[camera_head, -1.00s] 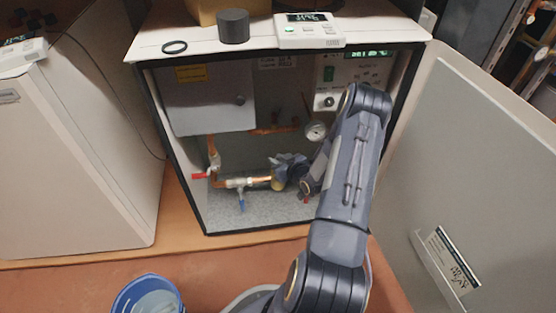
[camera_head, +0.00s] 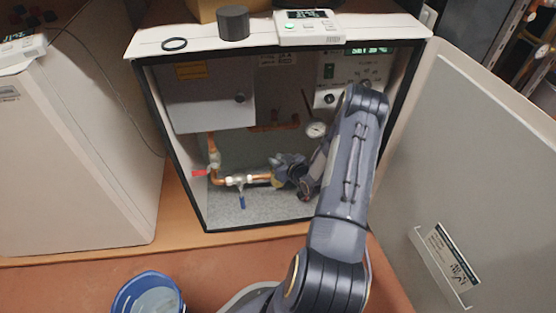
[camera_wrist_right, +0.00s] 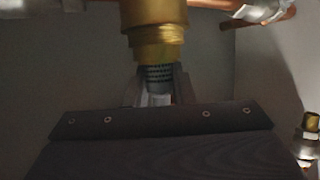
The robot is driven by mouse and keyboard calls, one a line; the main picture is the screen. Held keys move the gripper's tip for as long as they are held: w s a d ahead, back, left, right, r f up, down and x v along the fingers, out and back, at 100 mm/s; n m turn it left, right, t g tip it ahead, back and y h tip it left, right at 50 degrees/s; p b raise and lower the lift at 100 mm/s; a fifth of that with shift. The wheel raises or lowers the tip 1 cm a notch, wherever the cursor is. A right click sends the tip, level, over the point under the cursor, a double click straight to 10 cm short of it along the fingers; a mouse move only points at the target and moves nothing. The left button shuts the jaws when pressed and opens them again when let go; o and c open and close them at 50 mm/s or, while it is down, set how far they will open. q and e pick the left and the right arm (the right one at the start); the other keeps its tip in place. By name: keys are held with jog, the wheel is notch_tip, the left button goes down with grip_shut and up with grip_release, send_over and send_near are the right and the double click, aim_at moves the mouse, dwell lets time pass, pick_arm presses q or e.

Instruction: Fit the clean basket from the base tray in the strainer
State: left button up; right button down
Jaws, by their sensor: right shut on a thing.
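The strainer (camera_wrist_right: 153,38) is a brass body on the copper pipe, with its mouth facing my right gripper in the right wrist view. The clean basket (camera_wrist_right: 158,74) is a dark mesh cylinder with a pale lower end. Its upper end meets the strainer's mouth and appears to be partly inside; the depth is hidden. My right gripper (camera_wrist_right: 155,95) is shut on the basket's pale end, just below the mouth. In the head view my right gripper (camera_head: 287,172) is inside the open cabinet and covers most of the strainer. My left gripper and the base tray are not seen.
The cabinet floor (camera_head: 222,214) is grey and mostly clear. A red-handled valve (camera_head: 200,173) and a blue-handled valve (camera_head: 242,198) sit on the pipe left of my gripper. The open door (camera_head: 470,170) stands at the right. A blue bucket (camera_head: 148,295) stands in front.

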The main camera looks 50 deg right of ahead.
jog(key=shift+f, duration=0.4)
